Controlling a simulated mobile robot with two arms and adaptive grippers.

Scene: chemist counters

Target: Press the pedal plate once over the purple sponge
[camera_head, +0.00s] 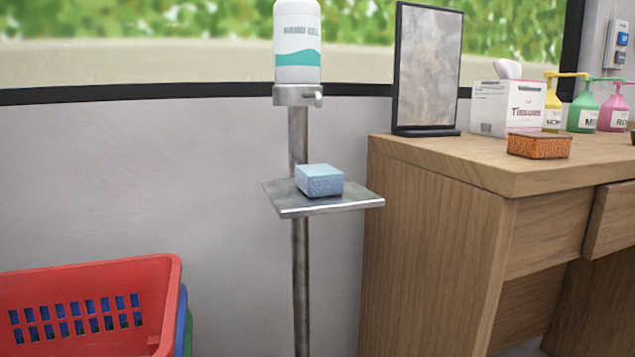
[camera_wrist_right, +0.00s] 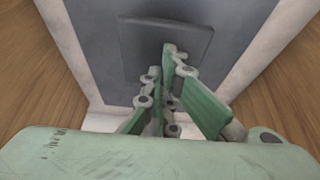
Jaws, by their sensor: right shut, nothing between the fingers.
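A light blue sponge (camera_head: 320,180) with a paler top lies on the flat metal tray (camera_head: 325,208) of a dispenser stand. I see no purple sponge. The stand's pole (camera_head: 300,285) runs down out of the head view, so its foot and any pedal there are hidden. A white hand gel bottle (camera_head: 298,45) sits in the holder (camera_head: 297,95) above the tray. In the right wrist view, my right gripper (camera_wrist_right: 170,85) is shut and empty. A dark grey plate (camera_wrist_right: 140,48) shows past its fingers; I cannot tell whether it is a pedal plate. My left gripper is not in view.
A wooden counter (camera_head: 425,240) stands right of the pole, bearing a framed picture (camera_head: 428,70), a tissue box (camera_head: 505,107), an orange-brown sponge (camera_head: 538,146) and pump bottles (camera_head: 583,112). A red basket (camera_head: 85,290) stacks at lower left. Bare wall lies between basket and pole.

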